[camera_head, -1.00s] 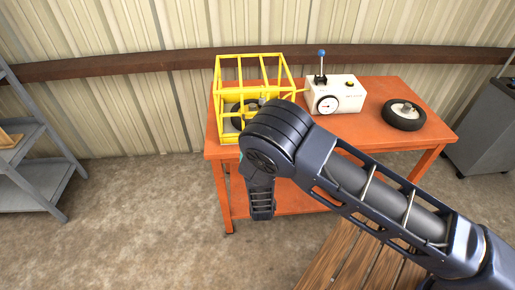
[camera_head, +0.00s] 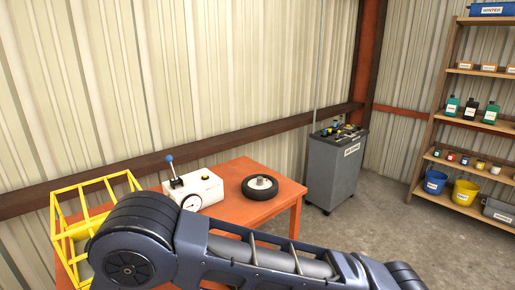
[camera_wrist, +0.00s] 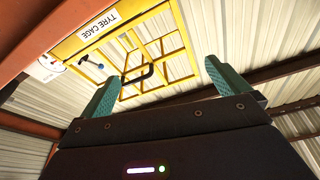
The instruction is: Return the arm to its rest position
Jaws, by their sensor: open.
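My arm (camera_head: 270,262) stretches across the bottom of the head view, with its large dark joint at the lower left. My gripper is out of sight in the head view. In the wrist view my gripper (camera_wrist: 162,70) shows two teal fingers, wide apart, with nothing held between them. Beyond the fingers is the yellow tyre cage (camera_wrist: 185,67), with a "TYRE CAGE" label. The cage also shows in the head view (camera_head: 92,187), partly hidden behind my arm joint.
An orange table (camera_head: 262,209) holds the cage, a white gauge box (camera_head: 205,188) with a blue-knobbed lever, and a black wheel (camera_head: 260,187). A grey cabinet (camera_head: 330,175) stands right of it. A wooden shelf (camera_head: 445,120) with bottles and buckets is at far right. Floor between is clear.

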